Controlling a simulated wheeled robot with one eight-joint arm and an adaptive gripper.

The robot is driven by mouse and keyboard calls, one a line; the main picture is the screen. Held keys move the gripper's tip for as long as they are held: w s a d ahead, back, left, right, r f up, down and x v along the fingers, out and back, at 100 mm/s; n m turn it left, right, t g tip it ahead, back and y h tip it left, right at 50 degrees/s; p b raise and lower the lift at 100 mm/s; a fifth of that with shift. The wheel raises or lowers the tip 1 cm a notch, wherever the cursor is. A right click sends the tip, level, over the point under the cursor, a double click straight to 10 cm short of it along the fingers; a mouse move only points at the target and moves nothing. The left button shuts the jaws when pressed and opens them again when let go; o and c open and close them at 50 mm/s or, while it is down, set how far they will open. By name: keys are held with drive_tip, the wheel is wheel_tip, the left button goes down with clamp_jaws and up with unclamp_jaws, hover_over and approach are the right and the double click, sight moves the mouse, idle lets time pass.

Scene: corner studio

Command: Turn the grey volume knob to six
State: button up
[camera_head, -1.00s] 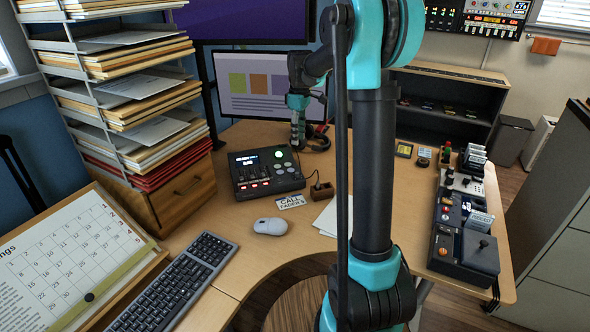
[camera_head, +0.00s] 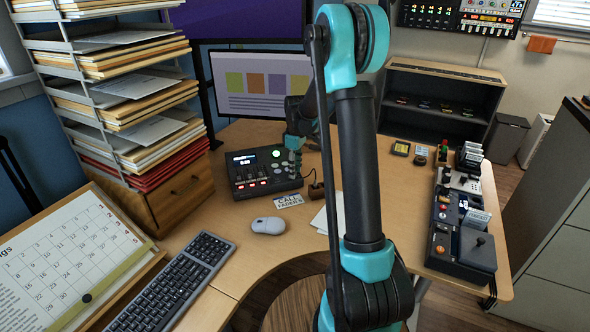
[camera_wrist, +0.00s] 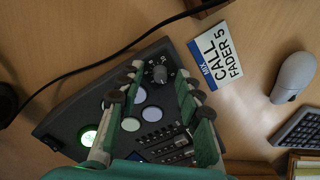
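The dark mixer console (camera_head: 252,184) stands on the desk below the monitor, with a lit screen, faders and a green-lit button. It also fills the middle of the wrist view (camera_wrist: 62,125). A small grey knob (camera_wrist: 161,75) with pale marks around it sits near the console's edge in the wrist view; I cannot read its setting. My gripper (camera_wrist: 158,68) is open, with its green fingers on either side of the knob; I cannot tell if they touch it. In the head view my gripper (camera_head: 293,152) is over the console's right end and hides the knob.
A card reading "CALL FADER 5" (camera_wrist: 216,56) lies beside the console. A black cable (camera_wrist: 90,68) runs past it. A mouse (camera_head: 268,225) and keyboard (camera_head: 172,285) are in front. A paper rack (camera_head: 135,100) stands left; more control gear (camera_head: 460,225) stands right.

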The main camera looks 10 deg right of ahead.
clamp_jaws()
idle(0.5)
drive_tip(key=m, duration=0.3)
drive_tip(key=shift+m, duration=0.4)
drive_tip(key=m, duration=0.4)
drive_tip(key=shift+m, duration=0.3)
drive_tip(key=m, duration=0.6)
drive_tip(key=shift+t, duration=0.4)
drive_tip(key=m, duration=0.6)
drive_tip(key=shift+s+m, duration=0.1)
drive_tip(key=shift+m, duration=0.2)
